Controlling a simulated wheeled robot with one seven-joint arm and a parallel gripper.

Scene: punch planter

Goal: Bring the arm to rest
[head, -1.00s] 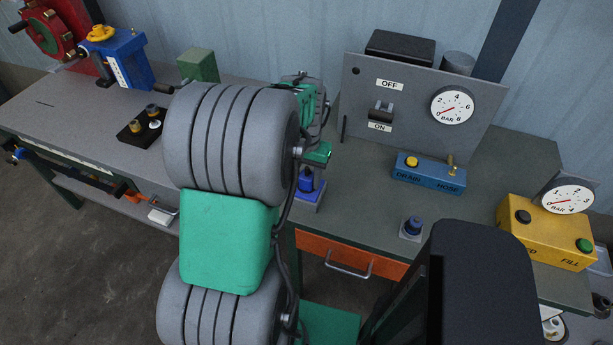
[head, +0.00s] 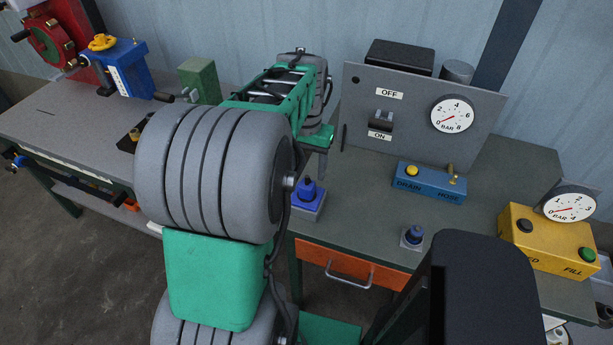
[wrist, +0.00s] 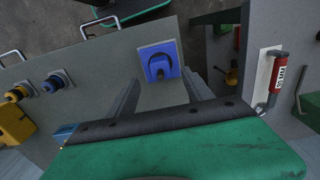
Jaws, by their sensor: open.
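My arm reaches over the benches in the head view. Its green and grey end is near the panel, and my gripper (head: 320,150) is partly hidden there by the arm's own parts. In the wrist view my gripper (wrist: 160,82) is open, with its two grey fingers apart and nothing held between them. A blue fitting on a square base (wrist: 160,64) shows beyond the fingers. The same blue fitting (head: 308,200) stands on the bench below my gripper in the head view, with a gap between them.
A grey panel (head: 415,135) with an OFF/ON switch and gauge stands behind. A blue DRAIN/HOSE box (head: 430,184), a small blue knob (head: 412,237) and a yellow box (head: 540,250) are to the right. A green block (head: 200,82) and blue device (head: 122,68) are left.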

